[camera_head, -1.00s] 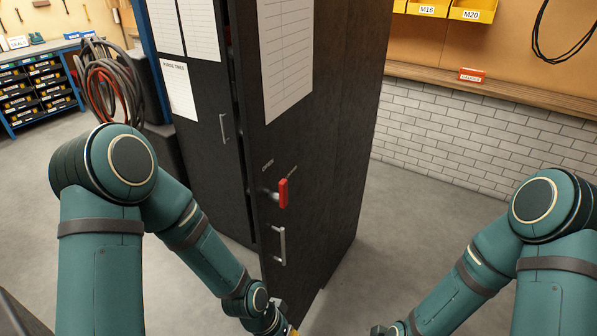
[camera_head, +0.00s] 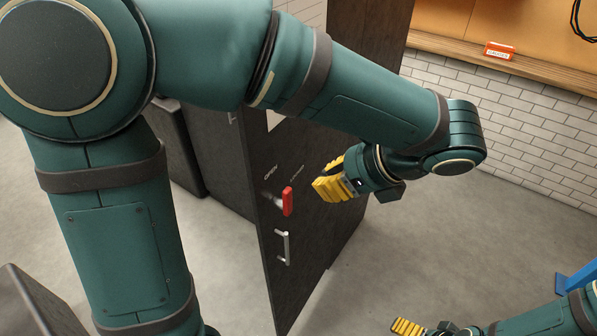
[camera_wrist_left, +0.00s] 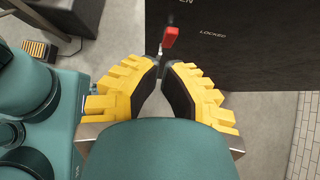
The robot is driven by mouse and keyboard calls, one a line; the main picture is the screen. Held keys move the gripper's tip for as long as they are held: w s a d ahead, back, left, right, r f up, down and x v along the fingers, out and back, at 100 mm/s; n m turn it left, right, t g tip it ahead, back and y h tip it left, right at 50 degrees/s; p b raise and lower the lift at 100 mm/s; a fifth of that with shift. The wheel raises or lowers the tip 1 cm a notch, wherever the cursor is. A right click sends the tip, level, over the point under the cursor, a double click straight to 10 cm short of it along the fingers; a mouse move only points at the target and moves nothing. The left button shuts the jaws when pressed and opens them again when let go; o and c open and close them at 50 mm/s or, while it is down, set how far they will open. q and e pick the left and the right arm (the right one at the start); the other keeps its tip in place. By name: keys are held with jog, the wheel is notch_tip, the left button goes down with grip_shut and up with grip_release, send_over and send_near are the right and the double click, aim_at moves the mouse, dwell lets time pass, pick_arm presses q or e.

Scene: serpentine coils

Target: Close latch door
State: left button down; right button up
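The dark cabinet door (camera_head: 300,262) stands ajar, its left edge swung out toward me. It carries a red latch handle (camera_head: 287,201) on a metal pivot, near the labels OPEN and LOCKED, and a silver pull handle (camera_head: 282,246) below. My left gripper (camera_head: 329,186) is open and empty, just right of the red handle and apart from it in the head view. In the left wrist view, the red handle (camera_wrist_left: 170,36) shows beyond the gap between the yellow fingertips (camera_wrist_left: 162,66). My right gripper (camera_head: 408,327) is low at the bottom edge, partly cut off.
My left arm crosses the head view and hides the upper cabinet. A brick wall (camera_head: 500,120) with a wooden ledge (camera_head: 480,58) and an orange-red box (camera_head: 498,51) is at the right. Grey floor (camera_head: 430,240) is clear right of the cabinet.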

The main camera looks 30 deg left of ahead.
aim_at(265, 188)
pick_arm(q)
jog(key=x, duration=0.4)
jog(key=a+r+b+x, duration=0.1)
jog(key=x, duration=0.7)
jog(key=shift+s+a+r, duration=0.15)
jog(key=shift+a+r, duration=0.1)
jog(key=shift+r, duration=0.1)
jog(key=shift+a, duration=0.6)
